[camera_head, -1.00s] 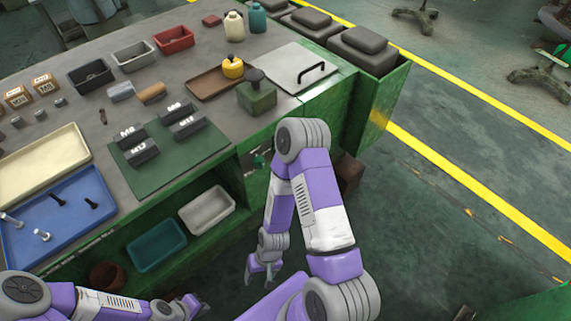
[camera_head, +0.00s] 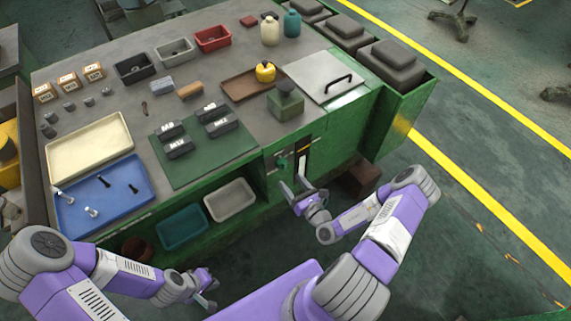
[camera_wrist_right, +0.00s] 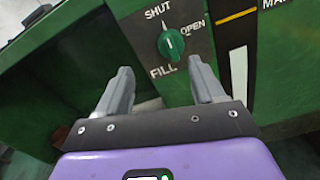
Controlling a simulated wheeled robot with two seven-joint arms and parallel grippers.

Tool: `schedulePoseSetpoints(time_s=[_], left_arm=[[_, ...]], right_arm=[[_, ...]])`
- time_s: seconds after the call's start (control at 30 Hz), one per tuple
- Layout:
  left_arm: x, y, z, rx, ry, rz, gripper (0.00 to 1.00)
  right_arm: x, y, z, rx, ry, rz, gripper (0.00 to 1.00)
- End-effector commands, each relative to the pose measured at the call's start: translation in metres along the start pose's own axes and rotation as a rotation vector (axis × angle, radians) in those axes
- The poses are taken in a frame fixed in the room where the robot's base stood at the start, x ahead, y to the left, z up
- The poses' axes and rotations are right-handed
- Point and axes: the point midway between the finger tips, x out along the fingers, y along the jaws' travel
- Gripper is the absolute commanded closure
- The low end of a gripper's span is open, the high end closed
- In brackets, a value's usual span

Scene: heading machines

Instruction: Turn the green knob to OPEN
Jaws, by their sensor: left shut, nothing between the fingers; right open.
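The green knob (camera_wrist_right: 171,43) sits on a dark plate on the bench's front panel. In the right wrist view SHUT is printed above it, OPEN to its right and FILL below. Its white mark points up, nearer SHUT than OPEN. The knob also shows small in the head view (camera_head: 282,163). My right gripper (camera_wrist_right: 161,68) is open and empty, its fingertips below the knob and apart from it in the picture. In the head view my right gripper (camera_head: 294,187) is in front of the panel. My left gripper (camera_head: 209,291) is shut and empty, low in front of the bench.
Right of the knob the panel has a white vertical strip (camera_wrist_right: 239,80) and a yellow line. Left of it an open shelf holds a teal bin (camera_head: 182,229) and a white bin (camera_head: 230,199). A brown box (camera_head: 361,178) stands on the floor to the right.

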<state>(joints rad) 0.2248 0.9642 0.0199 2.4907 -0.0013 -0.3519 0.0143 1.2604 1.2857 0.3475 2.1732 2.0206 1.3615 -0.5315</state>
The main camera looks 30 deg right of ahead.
Motion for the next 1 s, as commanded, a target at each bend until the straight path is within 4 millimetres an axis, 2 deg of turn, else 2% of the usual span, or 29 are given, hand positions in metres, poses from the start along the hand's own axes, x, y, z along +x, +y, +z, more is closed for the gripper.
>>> schedulePoseSetpoints(time_s=[0.1, 0.4, 0.6, 0.93, 1.0], left_arm=[[0.000, 0.000, 0.000, 0.000, 0.000, 0.000, 1.00], [0.006, -0.002, 0.000, 0.000, 0.000, 0.000, 1.00], [0.008, -0.003, 0.000, 0.000, 0.000, 0.000, 1.00], [0.008, -0.003, 0.000, 0.000, 0.000, 0.000, 1.00], [0.008, -0.003, 0.000, 0.000, 0.000, 0.000, 1.00]], right_arm=[[0.004, -0.013, 0.002, -0.001, -0.010, -0.055, 0.32], [0.049, -0.015, 0.002, -0.002, -0.011, -0.054, 0.32], [0.070, -0.016, 0.002, -0.002, -0.009, -0.054, 0.32], [0.073, -0.016, 0.002, -0.001, -0.007, -0.053, 0.32], [0.073, -0.016, 0.002, -0.001, -0.007, -0.053, 0.43]])
